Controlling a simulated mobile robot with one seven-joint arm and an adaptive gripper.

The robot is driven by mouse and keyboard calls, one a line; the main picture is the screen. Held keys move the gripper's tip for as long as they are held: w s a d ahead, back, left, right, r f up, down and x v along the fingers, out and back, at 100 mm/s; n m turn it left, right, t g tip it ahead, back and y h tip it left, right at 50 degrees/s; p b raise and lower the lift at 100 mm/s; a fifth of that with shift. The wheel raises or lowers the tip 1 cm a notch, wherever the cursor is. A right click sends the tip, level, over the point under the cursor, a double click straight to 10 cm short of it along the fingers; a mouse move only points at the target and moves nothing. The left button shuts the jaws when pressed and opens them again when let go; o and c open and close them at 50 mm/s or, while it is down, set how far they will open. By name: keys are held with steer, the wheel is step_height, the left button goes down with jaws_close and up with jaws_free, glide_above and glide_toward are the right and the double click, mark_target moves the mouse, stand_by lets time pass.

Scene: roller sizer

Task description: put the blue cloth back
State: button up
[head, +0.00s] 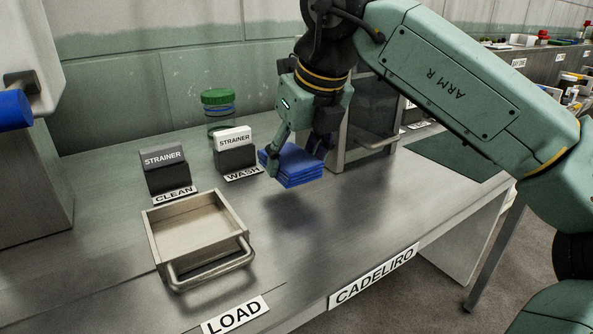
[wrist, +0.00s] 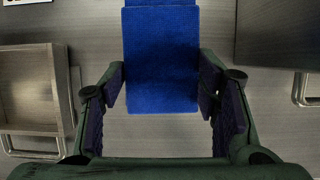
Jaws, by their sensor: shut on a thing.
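The blue cloth (head: 294,166) is a folded, layered stack in the middle of the head view. My gripper (head: 299,162) is shut on it from above, with a finger at each side. A shadow on the bench beneath suggests the cloth is held a little above the surface. In the wrist view the cloth (wrist: 161,60) is between the two fingers of my gripper (wrist: 162,92) and reaches to the top edge of the picture. Its far end is cut off there.
An open tray-like drawer (head: 207,222) with a handle stands left on the steel bench (head: 290,250). Strainer holders marked CLEAN (head: 166,172) and WASH (head: 236,153) stand behind, near a green-lidded jar (head: 219,105). A metal-framed box (head: 372,125) stands right of my gripper.

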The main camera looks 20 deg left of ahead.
mark_target(300, 162)
steer(key=shift+w+f, duration=0.2)
steer(key=shift+f, duration=1.55)
steer(key=shift+f, duration=0.2)
steer(key=o, duration=1.1)
steer(key=shift+r, duration=0.1)
steer(key=shift+r, duration=0.25)
steer(key=v, duration=1.1)
steer(key=shift+d+r, duration=0.15)
steer(key=shift+r, duration=0.2)
